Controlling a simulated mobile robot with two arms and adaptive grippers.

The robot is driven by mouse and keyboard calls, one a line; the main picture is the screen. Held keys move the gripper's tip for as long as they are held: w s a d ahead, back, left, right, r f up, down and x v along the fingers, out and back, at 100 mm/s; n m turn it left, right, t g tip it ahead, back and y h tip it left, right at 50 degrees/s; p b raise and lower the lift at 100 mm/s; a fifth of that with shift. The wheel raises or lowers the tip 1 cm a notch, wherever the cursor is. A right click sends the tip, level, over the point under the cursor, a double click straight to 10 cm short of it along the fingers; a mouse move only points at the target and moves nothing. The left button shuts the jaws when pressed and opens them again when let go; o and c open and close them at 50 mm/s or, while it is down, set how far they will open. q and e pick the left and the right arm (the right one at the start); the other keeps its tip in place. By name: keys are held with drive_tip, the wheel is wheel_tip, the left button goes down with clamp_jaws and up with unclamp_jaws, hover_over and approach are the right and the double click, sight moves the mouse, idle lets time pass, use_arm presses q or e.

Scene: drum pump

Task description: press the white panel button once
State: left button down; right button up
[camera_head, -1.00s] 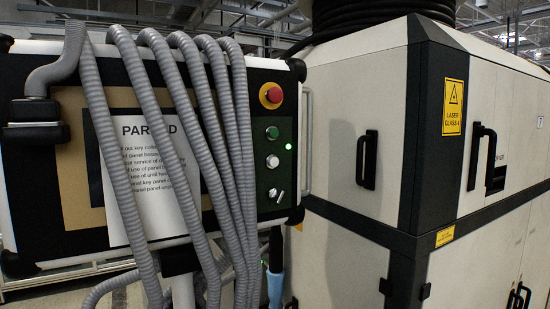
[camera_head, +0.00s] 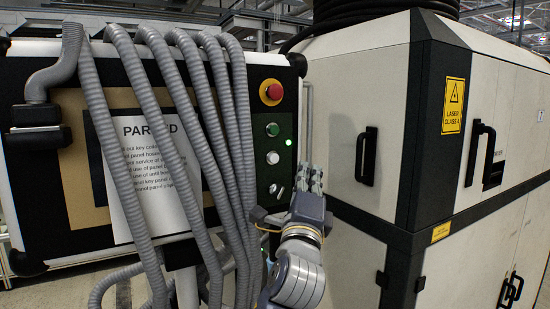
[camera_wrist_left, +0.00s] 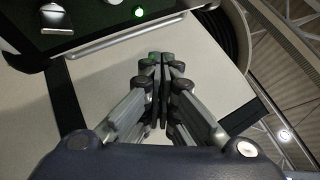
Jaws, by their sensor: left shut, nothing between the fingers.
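The white panel button (camera_head: 272,158) sits on the black strip at the panel's right side, below a green button (camera_head: 272,130) and a red emergency stop (camera_head: 271,92). My left gripper (camera_head: 310,172) is shut and empty, raised just right of the panel's lower right edge. It is apart from the white button, to its right and a little lower in the picture. In the left wrist view the shut fingertips (camera_wrist_left: 162,62) show in front of the cabinet, with the panel edge at the upper left. My right gripper is not in view.
Grey hoses (camera_head: 222,110) hang over the panel, left of the buttons. A paper notice (camera_head: 150,185) is on the panel. A key switch (camera_head: 274,189) sits below the white button. A large cabinet (camera_head: 340,100) with black handles stands close on the right.

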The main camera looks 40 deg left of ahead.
sight(273, 158)
use_arm(q)
drive_tip(key=shift+w+a, duration=0.1)
drive_tip(key=shift+a, duration=0.05)
drive_tip(key=w+a+b, duration=0.1)
drive_tip(key=w+a, duration=0.2)
drive_tip(key=a, duration=0.4)
drive_tip(key=shift+w+a, duration=0.25)
drive_tip(key=shift+a, duration=0.15)
idle(0.4)
drive_tip(key=shift+a, duration=0.1)
idle(0.9)
drive_tip(key=shift+w+a, duration=0.15)
drive_tip(key=shift+a, duration=0.15)
